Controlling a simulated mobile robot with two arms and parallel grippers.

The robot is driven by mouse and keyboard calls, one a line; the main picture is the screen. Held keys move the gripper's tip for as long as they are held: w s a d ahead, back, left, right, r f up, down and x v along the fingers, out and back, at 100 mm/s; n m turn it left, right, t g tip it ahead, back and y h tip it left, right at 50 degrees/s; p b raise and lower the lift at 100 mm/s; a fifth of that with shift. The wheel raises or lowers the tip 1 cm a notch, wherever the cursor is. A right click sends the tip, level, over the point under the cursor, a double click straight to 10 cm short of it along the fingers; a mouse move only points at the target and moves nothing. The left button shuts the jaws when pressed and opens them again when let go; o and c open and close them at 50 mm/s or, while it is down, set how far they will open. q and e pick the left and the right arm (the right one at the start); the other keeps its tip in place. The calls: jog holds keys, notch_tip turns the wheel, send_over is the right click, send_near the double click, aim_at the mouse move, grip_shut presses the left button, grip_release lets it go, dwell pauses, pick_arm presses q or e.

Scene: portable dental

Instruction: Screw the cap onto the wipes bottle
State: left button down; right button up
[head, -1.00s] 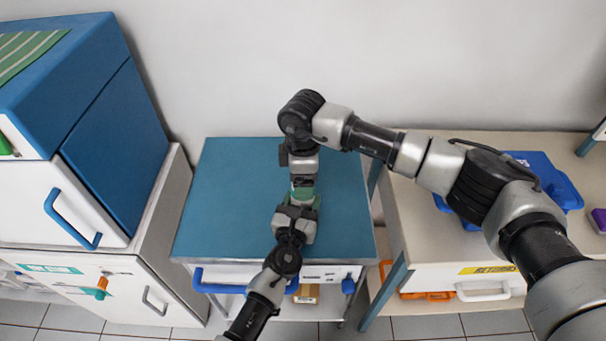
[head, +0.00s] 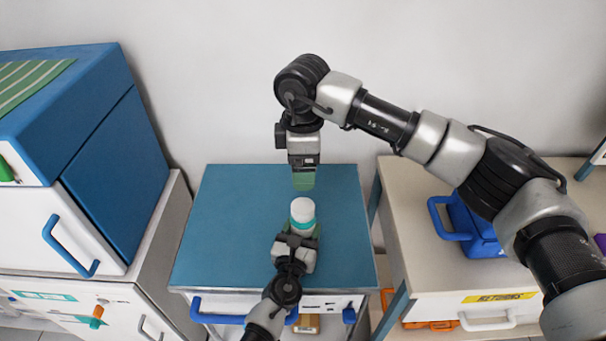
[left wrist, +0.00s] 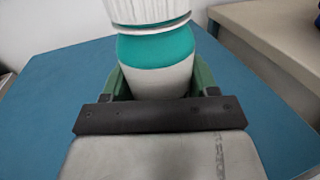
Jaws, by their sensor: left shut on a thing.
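The wipes bottle (head: 301,227), white with a teal band, stands upright over the blue cart top. Its white ribbed cap (head: 302,208) sits on its top. In the left wrist view the bottle (left wrist: 158,80) is between the green fingers, and the cap (left wrist: 147,10) is cut off by the top edge. My left gripper (head: 301,236) is shut on the bottle's lower body. My right gripper (head: 303,183) hangs above and behind the cap in the picture, pointing down, apart from it. Its green fingers overlap, so their opening is unclear.
The blue cart top (head: 235,220) is otherwise clear. A blue and white cabinet (head: 115,150) stands at left. At right, a beige table (head: 430,270) holds a blue case (head: 475,225), partly behind my right arm.

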pick_arm(q)
jog(key=shift+c, duration=1)
grip_release()
jog(key=v, duration=1.1)
